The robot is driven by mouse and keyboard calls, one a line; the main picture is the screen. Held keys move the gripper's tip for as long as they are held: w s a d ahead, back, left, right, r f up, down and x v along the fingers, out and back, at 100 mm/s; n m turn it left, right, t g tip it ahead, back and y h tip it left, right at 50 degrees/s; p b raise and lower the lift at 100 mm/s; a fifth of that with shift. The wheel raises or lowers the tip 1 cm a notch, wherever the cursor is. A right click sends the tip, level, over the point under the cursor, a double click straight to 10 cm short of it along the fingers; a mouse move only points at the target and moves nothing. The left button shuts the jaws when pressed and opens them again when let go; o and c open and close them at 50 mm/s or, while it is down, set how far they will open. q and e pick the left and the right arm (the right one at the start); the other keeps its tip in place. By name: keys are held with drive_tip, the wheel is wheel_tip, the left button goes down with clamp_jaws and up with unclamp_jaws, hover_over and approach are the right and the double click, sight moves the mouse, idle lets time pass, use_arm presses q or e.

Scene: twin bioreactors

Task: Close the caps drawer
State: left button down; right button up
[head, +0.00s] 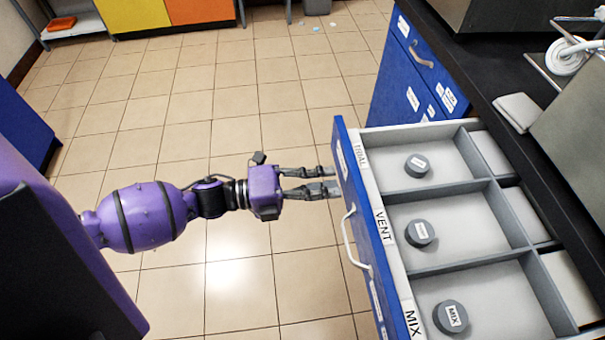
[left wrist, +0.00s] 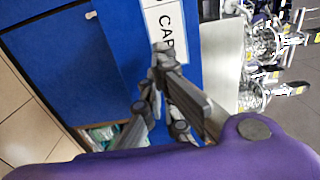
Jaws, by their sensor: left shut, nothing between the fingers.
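The caps drawer (head: 380,235) is pulled out from under the black counter. It has a blue front with a white handle (head: 353,240) and a grey divided inside. Dark caps lie one each in three compartments: one at the far end (head: 417,165), one by the VENT label (head: 420,233), and one by the MIX label (head: 450,318). My left gripper (head: 335,180) is shut and empty, its fingertips at or very near the blue front, beyond the handle; contact is unclear. In the left wrist view its fingers (left wrist: 160,62) are before the blue front with a "CAP" label (left wrist: 168,25). My right gripper is not seen.
The black counter (head: 490,75) runs along the right, with a grey folded cloth (head: 517,112) and a coiled white hose (head: 568,58). Blue cabinet fronts (head: 400,85) stand beyond the drawer. Tiled floor (head: 220,95) lies open left of the drawer.

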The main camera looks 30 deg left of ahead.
use_arm(q)
drive_tip(key=shift+w+d, duration=0.35)
drive_tip(key=shift+d, duration=0.1)
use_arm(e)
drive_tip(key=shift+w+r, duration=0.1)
use_arm(q)
drive_tip(key=shift+d, duration=0.1)
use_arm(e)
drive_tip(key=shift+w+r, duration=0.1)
use_arm(q)
drive_tip(key=shift+w+d, duration=0.35)
drive_tip(key=shift+d, duration=0.1)
approach(478, 165)
drive_tip(key=shift+b, duration=0.3)
drive_tip(key=b+x, duration=0.2)
drive_tip(key=x, duration=0.9)
drive_tip(key=shift+w+d, duration=0.2)
drive_tip(key=shift+d, duration=0.05)
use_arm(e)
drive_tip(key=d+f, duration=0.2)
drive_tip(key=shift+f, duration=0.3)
use_arm(q)
drive_tip(key=shift+r, duration=0.1)
